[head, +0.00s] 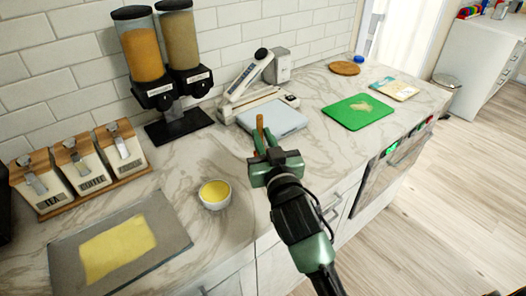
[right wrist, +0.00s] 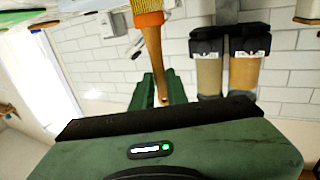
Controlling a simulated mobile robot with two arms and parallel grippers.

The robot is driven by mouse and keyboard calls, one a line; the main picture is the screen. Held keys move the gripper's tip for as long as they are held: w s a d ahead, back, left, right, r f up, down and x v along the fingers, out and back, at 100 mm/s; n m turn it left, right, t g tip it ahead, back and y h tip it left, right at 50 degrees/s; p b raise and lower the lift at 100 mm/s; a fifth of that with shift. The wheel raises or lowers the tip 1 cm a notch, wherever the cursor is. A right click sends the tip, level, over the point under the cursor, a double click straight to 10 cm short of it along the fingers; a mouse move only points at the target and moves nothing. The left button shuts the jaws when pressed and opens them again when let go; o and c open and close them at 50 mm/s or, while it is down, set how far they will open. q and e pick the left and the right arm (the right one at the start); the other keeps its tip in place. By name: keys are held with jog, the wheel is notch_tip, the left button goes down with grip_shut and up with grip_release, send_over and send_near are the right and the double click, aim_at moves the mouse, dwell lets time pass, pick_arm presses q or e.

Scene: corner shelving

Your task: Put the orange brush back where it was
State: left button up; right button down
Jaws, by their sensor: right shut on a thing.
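My right gripper (head: 267,153) is shut on the orange brush (head: 260,125) and holds it above the counter, in front of the grey-blue slab by the white appliance. In the head view only a short orange-brown piece of the brush shows above the fingers. In the right wrist view the brush has a wooden handle (right wrist: 155,60) between the green fingers (right wrist: 160,92), an orange band (right wrist: 149,19) and pale yellow bristles at the picture's top edge. My left gripper is not in view.
A white bowl (head: 216,201) of yellow stuff and a grey tray (head: 62,252) with a yellow sheet (head: 118,247) stand left of my arm. Canisters (head: 83,172), two dispensers (head: 157,93) and a white appliance (head: 262,103) line the wall. A green board (head: 358,112) lies right.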

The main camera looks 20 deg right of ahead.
notch_tip(320, 180, down, 4)
dwell(0.4)
jog(key=shift+f+b, duration=0.15)
jog(key=shift+b, duration=0.15)
jog(key=c, duration=1.4)
grip_release()
